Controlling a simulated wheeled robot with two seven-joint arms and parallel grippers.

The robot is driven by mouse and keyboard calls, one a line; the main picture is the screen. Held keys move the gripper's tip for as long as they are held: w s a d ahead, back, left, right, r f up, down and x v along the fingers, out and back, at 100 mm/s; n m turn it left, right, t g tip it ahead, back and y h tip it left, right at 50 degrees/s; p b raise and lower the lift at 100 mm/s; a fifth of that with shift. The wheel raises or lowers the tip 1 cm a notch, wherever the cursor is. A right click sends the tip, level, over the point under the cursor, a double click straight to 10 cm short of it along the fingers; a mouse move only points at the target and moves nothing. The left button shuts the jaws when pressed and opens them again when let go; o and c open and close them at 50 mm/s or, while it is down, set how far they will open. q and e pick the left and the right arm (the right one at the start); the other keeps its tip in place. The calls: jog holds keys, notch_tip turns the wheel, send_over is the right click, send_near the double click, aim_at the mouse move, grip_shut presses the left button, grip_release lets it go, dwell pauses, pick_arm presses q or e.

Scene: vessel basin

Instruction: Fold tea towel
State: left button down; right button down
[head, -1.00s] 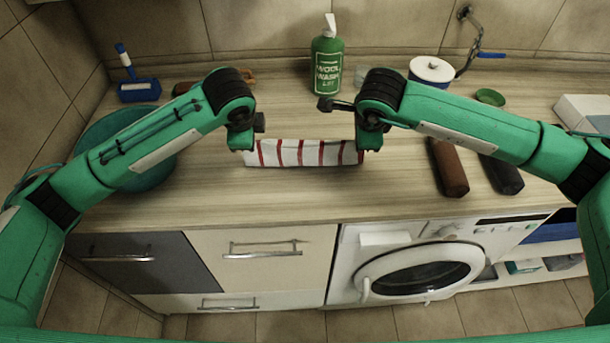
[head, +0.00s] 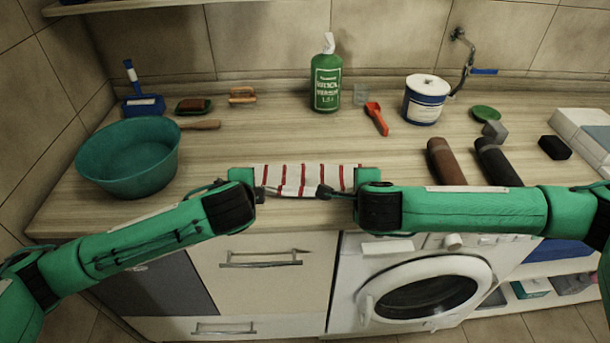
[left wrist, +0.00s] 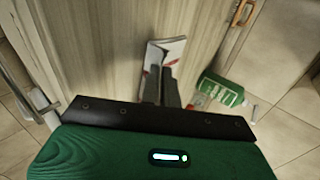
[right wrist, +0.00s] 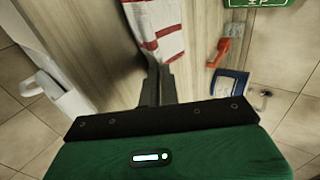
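The tea towel (head: 292,178), white with red stripes, is stretched between my two hands at the front of the counter. My left gripper (head: 252,176) is at its left end. In the left wrist view its fingers (left wrist: 162,74) are close together with the towel (left wrist: 168,48) at their tips. My right gripper (head: 358,176) is at the right end. In the right wrist view its fingers (right wrist: 158,72) are close together at the towel's edge (right wrist: 160,28). Both look shut on the cloth. My forearms partly hide the towel's near side.
A teal basin (head: 128,165) stands to the left. A green bottle (head: 326,82), a red scoop (head: 377,118) and a white-blue tub (head: 425,100) are behind. A brown roll (head: 446,162) and a black roll (head: 497,160) lie right.

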pick_arm(q)
jog(key=shift+s+f, duration=0.1)
jog(key=shift+s, duration=0.2)
pick_arm(e)
jog(key=shift+s+d+f, duration=0.15)
jog(key=shift+s+d, duration=0.05)
jog(key=shift+s, duration=0.15)
jog(key=shift+w, duration=0.1)
pick_arm(q)
jog(key=c, duration=1.3)
grip_release()
pick_arm(e)
jog(key=c, duration=1.3)
grip_release()
pick_arm(q)
jog(key=s+r, duration=0.2)
jog(key=r, duration=0.1)
jog(key=s+r, duration=0.2)
jog(key=r, duration=0.1)
jog(key=s+r, duration=0.2)
jog(key=r, duration=0.1)
pick_arm(e)
jog(key=s+r, duration=0.2)
jog(key=r, duration=0.1)
jog(key=s+r, duration=0.2)
jog(key=r, duration=0.1)
jog(key=s+r, duration=0.2)
jog(key=r, duration=0.1)
